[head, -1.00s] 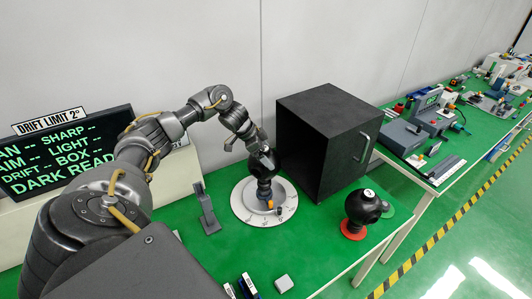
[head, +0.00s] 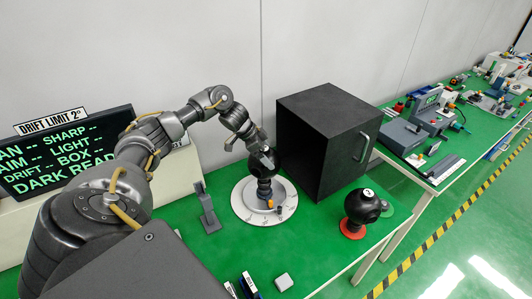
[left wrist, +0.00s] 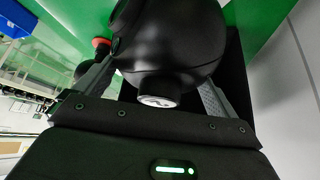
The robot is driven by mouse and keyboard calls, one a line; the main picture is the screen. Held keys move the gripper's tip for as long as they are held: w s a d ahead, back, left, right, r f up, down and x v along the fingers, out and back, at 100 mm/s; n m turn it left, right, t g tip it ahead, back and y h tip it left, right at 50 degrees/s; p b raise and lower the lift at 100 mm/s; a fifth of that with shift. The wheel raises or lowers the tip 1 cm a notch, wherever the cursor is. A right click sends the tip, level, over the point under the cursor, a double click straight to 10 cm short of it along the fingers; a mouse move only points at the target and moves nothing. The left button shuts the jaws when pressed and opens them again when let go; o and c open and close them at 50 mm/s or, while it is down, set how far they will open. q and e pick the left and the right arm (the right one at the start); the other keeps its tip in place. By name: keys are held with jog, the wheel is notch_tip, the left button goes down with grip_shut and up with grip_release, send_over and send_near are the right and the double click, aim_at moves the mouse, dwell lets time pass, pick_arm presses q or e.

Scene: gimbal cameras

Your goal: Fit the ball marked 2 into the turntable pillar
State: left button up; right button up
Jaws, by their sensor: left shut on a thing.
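My left gripper (head: 258,149) is shut on a black ball (head: 262,162), which sits at the top of the dark turntable pillar (head: 265,187). The pillar stands on the round white turntable (head: 243,208). In the left wrist view, the ball (left wrist: 170,45) fills the space between the fingers, and its white disc (left wrist: 157,101) carries a mark that looks like a 2. Whether the ball is fully seated is hard to tell. My right gripper is not in view.
A black box with a handle (head: 322,140) stands just right of the turntable. Another black ball (head: 362,204) rests on a red base (head: 352,231). A grey stand (head: 207,210) is left of the turntable. The green front area holds small items.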

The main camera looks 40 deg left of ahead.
pick_arm(q)
jog(key=shift+p, duration=0.75)
dwell(0.8)
jog(key=shift+f+b, duration=0.5)
jog(key=shift+f, duration=0.45)
jog(key=o, duration=1.3)
jog(key=shift+o, duration=0.2)
jog(key=b+v, duration=0.3)
jog(key=v, duration=0.7)
jog(key=shift+s+a+r, duration=0.1)
jog(key=shift+s+r, duration=0.05)
jog(key=shift+r, duration=0.2)
